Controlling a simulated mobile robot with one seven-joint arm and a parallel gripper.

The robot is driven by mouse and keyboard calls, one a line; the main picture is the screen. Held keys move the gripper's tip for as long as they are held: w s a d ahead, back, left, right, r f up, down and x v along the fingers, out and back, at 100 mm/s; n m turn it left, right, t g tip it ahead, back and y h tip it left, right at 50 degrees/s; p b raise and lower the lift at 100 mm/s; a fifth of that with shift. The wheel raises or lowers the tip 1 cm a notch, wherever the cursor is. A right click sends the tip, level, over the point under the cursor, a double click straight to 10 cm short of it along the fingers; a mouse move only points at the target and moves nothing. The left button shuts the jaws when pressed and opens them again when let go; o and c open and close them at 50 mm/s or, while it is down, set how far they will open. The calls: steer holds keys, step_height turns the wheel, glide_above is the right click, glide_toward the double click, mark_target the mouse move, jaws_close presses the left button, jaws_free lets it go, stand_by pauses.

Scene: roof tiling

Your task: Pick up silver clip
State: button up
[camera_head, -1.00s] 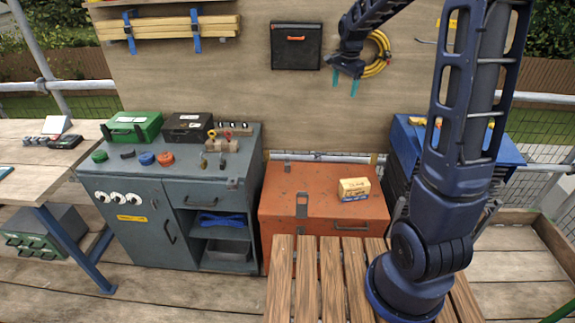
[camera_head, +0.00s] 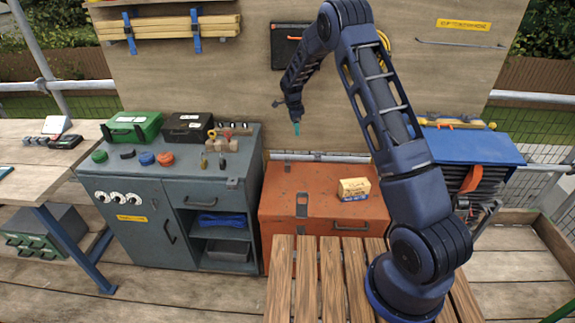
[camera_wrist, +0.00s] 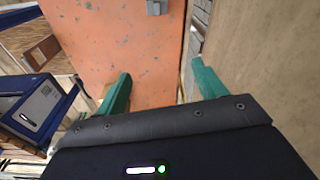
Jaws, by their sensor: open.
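Two small upright pieces stand on the front right part of the grey cabinet top in the head view, a brassy one (camera_head: 203,160) and a darker grey one (camera_head: 222,162). They are too small to tell whether either is the silver clip. My gripper (camera_head: 297,128) hangs above the back of the orange chest, to the right of the cabinet and higher than its top. In the wrist view, its two green fingers (camera_wrist: 160,72) are spread with nothing between them. I cannot make out a silver clip in the wrist view.
The grey cabinet (camera_head: 150,190) carries a green case (camera_head: 132,127), a black case (camera_head: 188,127), several round pieces and a wooden block rack (camera_head: 222,143). The orange chest (camera_head: 280,190) holds a small yellow box (camera_head: 354,189). A slatted wooden surface (camera_head: 305,285) lies in front.

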steer(key=m, duration=0.2)
glide_above(287, 163)
steer(key=w+a, duration=0.2)
step_height(287, 163, down, 12)
steer(key=shift+h, duration=0.3)
steer(key=f, duration=0.3)
steer(key=d+f, duration=0.1)
steer(key=f, duration=0.1)
steer(key=shift+s+d+f, duration=0.1)
steer(key=shift+s+f, duration=0.15)
steer(key=shift+f, duration=0.1)
steer(key=shift+s+d+f, duration=0.1)
steer(key=shift+d+f, duration=0.05)
steer(key=shift+f, duration=0.7)
steer(key=shift+s+d+f, duration=0.15)
steer(key=shift+d+f, duration=0.05)
steer(key=shift+f, duration=0.6)
steer(key=shift+s+d+f, duration=0.1)
steer(key=shift+d+f, duration=0.05)
steer(key=shift+f, duration=0.7)
steer(key=c, duration=1.1)
steer(key=shift+r, duration=0.1)
